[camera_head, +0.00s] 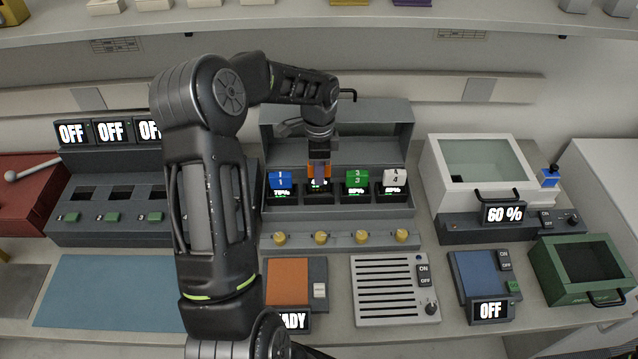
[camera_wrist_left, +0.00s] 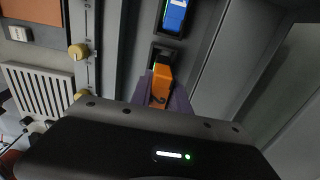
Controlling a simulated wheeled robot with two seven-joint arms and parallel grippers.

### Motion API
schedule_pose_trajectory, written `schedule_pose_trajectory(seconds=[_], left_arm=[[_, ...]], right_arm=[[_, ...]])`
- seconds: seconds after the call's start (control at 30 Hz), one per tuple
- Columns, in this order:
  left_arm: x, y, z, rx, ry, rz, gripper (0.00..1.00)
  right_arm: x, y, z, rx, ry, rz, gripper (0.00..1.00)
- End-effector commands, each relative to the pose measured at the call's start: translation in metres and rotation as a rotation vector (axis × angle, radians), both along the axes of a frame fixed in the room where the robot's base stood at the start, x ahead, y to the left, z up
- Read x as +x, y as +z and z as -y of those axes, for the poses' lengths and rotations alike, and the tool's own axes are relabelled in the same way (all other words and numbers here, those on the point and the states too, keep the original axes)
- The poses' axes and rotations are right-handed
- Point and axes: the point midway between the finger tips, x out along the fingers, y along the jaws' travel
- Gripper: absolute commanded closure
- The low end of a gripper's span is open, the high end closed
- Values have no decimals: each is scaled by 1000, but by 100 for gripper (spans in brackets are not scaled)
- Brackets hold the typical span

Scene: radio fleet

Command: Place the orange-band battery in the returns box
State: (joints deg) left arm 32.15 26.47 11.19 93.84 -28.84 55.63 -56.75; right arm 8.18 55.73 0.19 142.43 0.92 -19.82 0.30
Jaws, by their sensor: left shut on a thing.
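The orange-band battery (camera_head: 319,171) is at the second bay from the left of the grey charger rack (camera_head: 340,240). It also shows in the left wrist view (camera_wrist_left: 161,82). My left gripper (camera_head: 319,160) reaches down from above and is shut on it, with a finger on each side in the left wrist view (camera_wrist_left: 160,92). I cannot tell how far the battery sits in its bay. A green open box (camera_head: 572,297) stands at the far right. No label shows that it is the returns box. My right gripper is not in view.
Blue (camera_head: 280,178), green (camera_head: 357,177) and white (camera_head: 396,178) batteries stand in the neighbouring bays. A white lidded unit (camera_head: 436,185) is right of the rack. A red box (camera_head: 28,215) is far left. A blue mat (camera_head: 110,290) is bare. A shelf (camera_head: 200,25) crosses above.

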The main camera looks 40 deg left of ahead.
Motion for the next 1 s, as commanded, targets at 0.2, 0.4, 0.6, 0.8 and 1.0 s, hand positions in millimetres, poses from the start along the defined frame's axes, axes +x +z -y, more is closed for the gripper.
schedule_pose_trajectory(seconds=[0.2, 0.4, 0.6, 0.8, 1.0], left_arm=[[0, -2, 0, 0, 0, 0, 100], [-1, -32, 0, -1, 0, -2, 100], [0, -36, 0, 1, 0, 1, 100], [0, -37, 0, 0, 0, 0, 100], [0, -39, 0, 0, 0, 0, 70]], right_arm=[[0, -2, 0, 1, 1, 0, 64], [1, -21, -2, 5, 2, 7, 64], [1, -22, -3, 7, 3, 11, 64], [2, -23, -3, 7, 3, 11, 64], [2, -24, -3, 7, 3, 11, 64]])
